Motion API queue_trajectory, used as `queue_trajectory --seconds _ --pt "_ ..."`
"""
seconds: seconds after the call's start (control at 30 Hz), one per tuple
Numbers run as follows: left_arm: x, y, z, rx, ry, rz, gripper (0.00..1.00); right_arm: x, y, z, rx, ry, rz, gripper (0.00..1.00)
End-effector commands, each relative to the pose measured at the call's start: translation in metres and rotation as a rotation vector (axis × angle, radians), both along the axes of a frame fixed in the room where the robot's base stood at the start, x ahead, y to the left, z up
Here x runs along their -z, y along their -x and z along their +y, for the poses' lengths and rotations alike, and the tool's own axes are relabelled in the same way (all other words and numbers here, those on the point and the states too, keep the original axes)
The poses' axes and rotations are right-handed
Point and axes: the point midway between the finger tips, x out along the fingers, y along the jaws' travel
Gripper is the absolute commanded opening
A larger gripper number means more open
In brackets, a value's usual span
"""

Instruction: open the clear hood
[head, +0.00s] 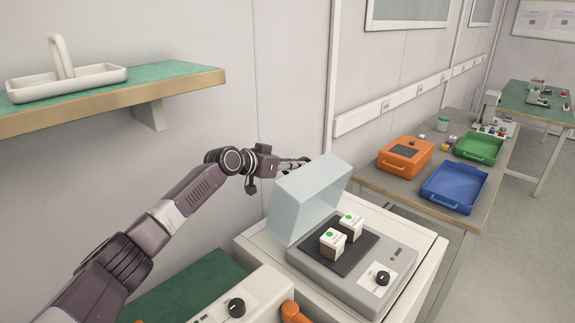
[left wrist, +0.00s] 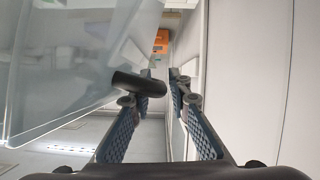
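The clear hood (head: 308,195) is tilted up at the back of a grey device (head: 345,285), and the dark plate under it is uncovered. In the left wrist view the pale see-through hood (left wrist: 60,65) fills the left side, with a short black bar (left wrist: 138,85) sticking out from it. My left gripper (head: 292,163) is behind the hood's upper left edge, its tips partly hidden. In the left wrist view the fingers (left wrist: 164,88) stand apart; the bar crosses the left finger and its end reaches into the gap. My right gripper is not in view.
Two white boxes with green dots (head: 333,241) stand on the dark plate. A knob (head: 382,278) is at the device's front. A wall shelf (head: 110,95) with a white caddy hangs at left. A side table (head: 400,185) holds an orange box and blue and green trays.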

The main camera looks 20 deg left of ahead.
Motion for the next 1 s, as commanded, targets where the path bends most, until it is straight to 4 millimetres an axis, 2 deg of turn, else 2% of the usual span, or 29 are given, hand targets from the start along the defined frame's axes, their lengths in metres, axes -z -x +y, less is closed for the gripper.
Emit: queue_trajectory --seconds 0.27,0.7,1.0 --pt "-0.01 0.022 0.011 0.0 -0.002 -0.002 0.17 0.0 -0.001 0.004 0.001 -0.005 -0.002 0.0" --pt "-0.036 0.082 0.038 -0.001 -0.003 0.002 0.17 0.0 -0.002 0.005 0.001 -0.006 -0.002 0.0" --pt "-0.044 0.1 0.045 0.001 0.0 0.004 0.17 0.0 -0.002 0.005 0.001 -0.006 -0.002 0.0"
